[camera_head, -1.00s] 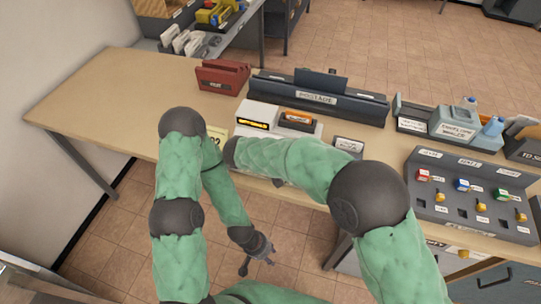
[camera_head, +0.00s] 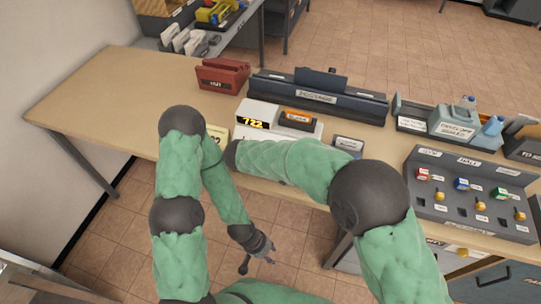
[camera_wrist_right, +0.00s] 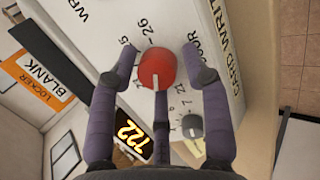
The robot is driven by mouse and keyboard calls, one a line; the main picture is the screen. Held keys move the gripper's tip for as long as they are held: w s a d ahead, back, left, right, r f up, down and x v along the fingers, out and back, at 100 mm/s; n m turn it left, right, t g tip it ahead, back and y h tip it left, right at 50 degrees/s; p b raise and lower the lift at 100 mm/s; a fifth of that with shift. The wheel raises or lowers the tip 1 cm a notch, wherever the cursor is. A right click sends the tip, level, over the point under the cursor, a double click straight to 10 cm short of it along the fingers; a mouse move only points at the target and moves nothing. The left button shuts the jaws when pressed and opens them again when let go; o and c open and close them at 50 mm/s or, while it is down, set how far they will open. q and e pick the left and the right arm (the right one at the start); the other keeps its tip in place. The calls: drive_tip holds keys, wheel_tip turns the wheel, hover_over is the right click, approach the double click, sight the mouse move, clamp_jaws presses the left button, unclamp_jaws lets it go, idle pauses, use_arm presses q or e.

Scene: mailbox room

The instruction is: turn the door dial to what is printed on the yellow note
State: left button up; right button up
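The yellow note (camera_head: 218,133) lies on the table, mostly covered by my left arm; only a trailing "2" shows. A white card writer (camera_head: 285,118) has a display (camera_head: 252,124) reading 722. In the right wrist view, a red dial (camera_wrist_right: 157,68) with a white pointer line sits on its white face, near a partly hidden label ending in "OOR". My right gripper (camera_wrist_right: 160,50) is open around the red dial, one finger on each side; contact is unclear. In the head view my right arm hides it. My left gripper (camera_head: 258,256) is open and empty over the floor.
A grey knob (camera_wrist_right: 192,126) sits beside the red dial. An orange-labelled blank locker card (camera_wrist_right: 40,75) is on the writer. A red holder (camera_head: 222,76), a dark long device (camera_head: 320,95) and a grey key board (camera_head: 470,195) stand around. The table's left part is clear.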

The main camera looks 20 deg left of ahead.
drive_tip(key=shift+o, duration=0.3)
drive_tip(key=shift+r, duration=0.1)
drive_tip(key=shift+r, duration=0.2)
wheel_tip(320, 180, up, 9)
drive_tip(key=shift+r, duration=0.2)
idle(0.5)
